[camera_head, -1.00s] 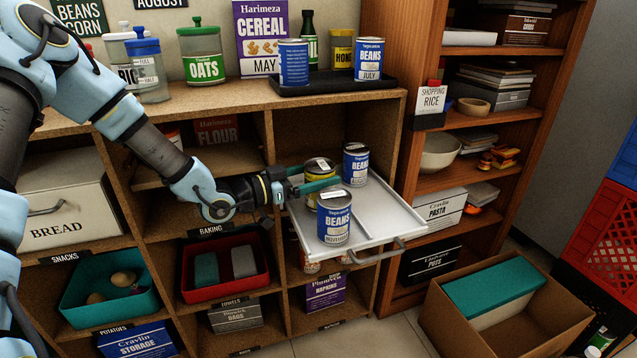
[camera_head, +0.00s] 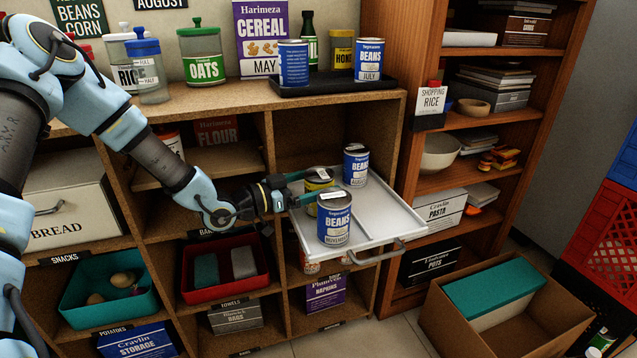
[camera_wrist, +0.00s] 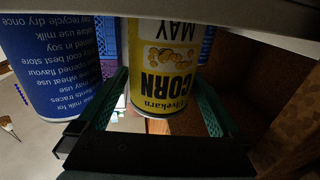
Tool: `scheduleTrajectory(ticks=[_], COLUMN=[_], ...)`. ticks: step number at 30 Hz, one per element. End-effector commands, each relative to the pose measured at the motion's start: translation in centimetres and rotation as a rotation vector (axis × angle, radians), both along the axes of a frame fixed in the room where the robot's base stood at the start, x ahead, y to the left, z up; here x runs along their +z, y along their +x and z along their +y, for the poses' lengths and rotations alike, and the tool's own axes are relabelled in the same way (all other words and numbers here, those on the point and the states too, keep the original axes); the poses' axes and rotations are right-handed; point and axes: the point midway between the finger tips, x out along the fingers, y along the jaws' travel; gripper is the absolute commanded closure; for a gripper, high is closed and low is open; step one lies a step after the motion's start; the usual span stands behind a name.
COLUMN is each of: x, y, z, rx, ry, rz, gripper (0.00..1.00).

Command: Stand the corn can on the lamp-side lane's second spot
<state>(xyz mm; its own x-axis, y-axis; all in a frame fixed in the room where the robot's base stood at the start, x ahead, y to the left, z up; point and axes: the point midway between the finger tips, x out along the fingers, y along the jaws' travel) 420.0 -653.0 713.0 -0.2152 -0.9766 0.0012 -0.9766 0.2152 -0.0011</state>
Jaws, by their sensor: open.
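The yellow corn can (camera_head: 319,184) stands upright on the white pull-out tray (camera_head: 382,208), partly hidden by the front blue beans can (camera_head: 334,226). In the wrist view the corn can (camera_wrist: 165,78), marked MAY, appears upside down between my fingers. My gripper (camera_head: 316,187) reaches in from the left, with its teal fingers open on either side of the corn can; gaps show beside it in the wrist view (camera_wrist: 160,88). Another blue beans can (camera_head: 356,166) stands behind and to the right. No lamp is in view, so I cannot tell which lane is lamp-side.
The front beans can is close to my front finger; blue can (camera_wrist: 50,65) fills the left of the wrist view. Cubby walls flank the tray. A black tray (camera_head: 335,84) with cans and bottles stands above. A cardboard box (camera_head: 505,310) is on the floor.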

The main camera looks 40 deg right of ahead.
Motion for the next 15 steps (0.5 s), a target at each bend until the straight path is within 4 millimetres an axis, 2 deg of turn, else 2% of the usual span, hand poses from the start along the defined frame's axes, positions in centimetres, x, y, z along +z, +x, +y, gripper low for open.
scheduleTrajectory(ticks=[15], x=[0.0], y=[2.2], z=[9.5], rx=[0.004], ry=[0.002], rz=[-0.001], gripper=[0.0])
